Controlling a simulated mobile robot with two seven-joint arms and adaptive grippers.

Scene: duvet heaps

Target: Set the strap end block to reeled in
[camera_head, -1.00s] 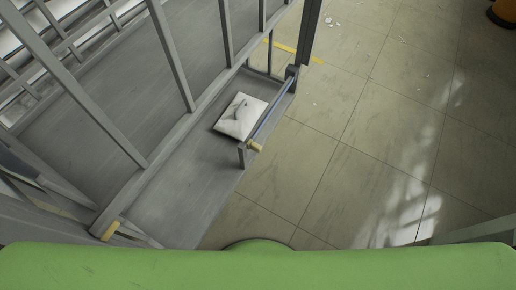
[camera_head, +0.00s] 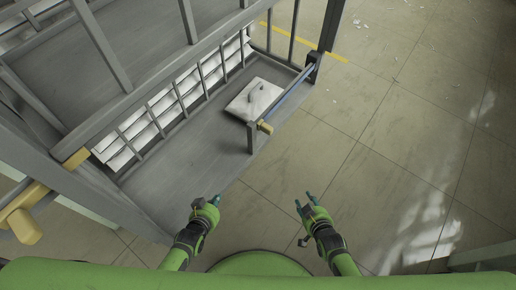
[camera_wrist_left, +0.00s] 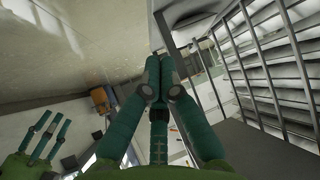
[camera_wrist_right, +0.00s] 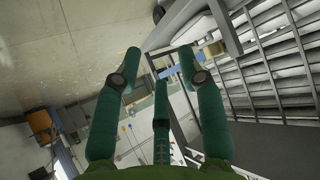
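The strap end block (camera_head: 265,127), a small yellow-tan piece, sits at the near post of the shelf. A blue strap (camera_head: 290,95) stretches from it to the dark far post (camera_head: 313,68). The strap also shows in the right wrist view (camera_wrist_right: 178,70). My left gripper (camera_head: 205,200) is in front of the shelf, short of the block. Its fingers are together with nothing visible between them in the left wrist view (camera_wrist_left: 160,62). My right gripper (camera_head: 304,198) is to its right, over the floor. Its fingers are apart and empty in the right wrist view (camera_wrist_right: 160,55).
A white slab with a handle (camera_head: 253,100) lies on the grey shelf (camera_head: 190,160) behind the block. Grey rails and a barred rack (camera_head: 165,105) stand at left. A yellow piece (camera_head: 25,215) sticks out at lower left. Tiled floor (camera_head: 400,150) at right is largely clear.

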